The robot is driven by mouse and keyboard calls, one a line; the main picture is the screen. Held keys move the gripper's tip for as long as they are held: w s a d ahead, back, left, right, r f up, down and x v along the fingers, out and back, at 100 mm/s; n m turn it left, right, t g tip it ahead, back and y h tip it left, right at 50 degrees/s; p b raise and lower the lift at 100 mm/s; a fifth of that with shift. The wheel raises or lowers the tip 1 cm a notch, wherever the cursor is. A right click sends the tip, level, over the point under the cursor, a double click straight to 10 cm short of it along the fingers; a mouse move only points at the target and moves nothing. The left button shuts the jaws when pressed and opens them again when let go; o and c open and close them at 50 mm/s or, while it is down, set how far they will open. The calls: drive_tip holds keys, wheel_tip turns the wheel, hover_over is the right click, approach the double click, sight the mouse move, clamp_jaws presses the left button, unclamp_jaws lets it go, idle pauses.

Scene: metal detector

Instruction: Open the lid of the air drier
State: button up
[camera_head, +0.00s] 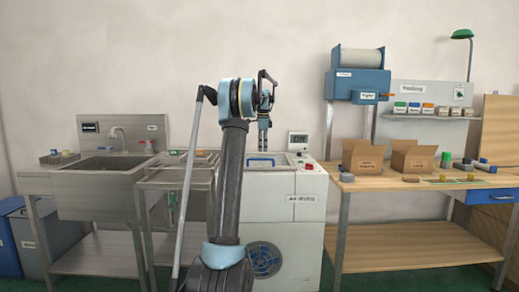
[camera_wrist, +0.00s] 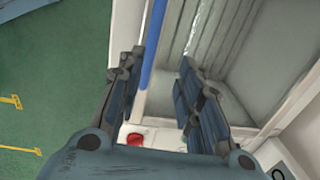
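The air drier (camera_head: 309,230) is a white cabinet with a round blue fan grille, right of my arm in the head view. Its lid (camera_head: 283,159) lies flat on top and looks shut, with a blue handle (camera_head: 262,161) near its front. In the wrist view the blue handle (camera_wrist: 151,48) is a bar lying between my two fingers, closer to the left one. My gripper (camera_wrist: 161,56) is open and points down over the handle. Whether a finger touches the bar cannot be told. In the head view my gripper (camera_head: 264,146) is small, just above the lid.
A red button (camera_head: 309,167) and a display (camera_head: 298,141) are on the drier's right side. A wooden workbench (camera_head: 400,184) with cardboard boxes stands to the right. A steel sink (camera_head: 103,165) and a steel stand (camera_head: 175,184) are to the left. Green floor (camera_wrist: 50,75) shows beside the drier.

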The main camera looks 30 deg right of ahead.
drive_tip(key=shift+s, duration=0.1)
idle(0.4)
drive_tip(key=s+a+f+n, duration=0.1)
drive_tip(key=s+a+n, duration=0.65)
drive_tip(key=a, duration=0.85)
drive_tip(key=s+a+n, duration=0.4)
drive_tip(key=s+a, duration=0.7)
drive_tip(key=a, duration=0.4)
drive_tip(key=s+a+f+n, duration=0.6)
drive_tip(key=s+f, duration=0.5)
drive_tip(key=s, duration=0.2)
drive_tip(key=s+a+f+n+t, duration=0.1)
drive_tip(key=s+a+f+n, duration=0.5)
drive_tip(key=s+a+f, duration=0.3)
drive_tip(key=s+f, duration=0.3)
drive_tip(key=s, duration=0.1)
drive_tip(key=shift+s+a+f+t, duration=0.25)
drive_tip(key=shift+s+f+t, duration=0.05)
drive_tip(key=shift+s, duration=0.05)
drive_tip(key=shift+s+f, duration=0.2)
drive_tip(key=shift+f, duration=0.1)
clamp_jaws()
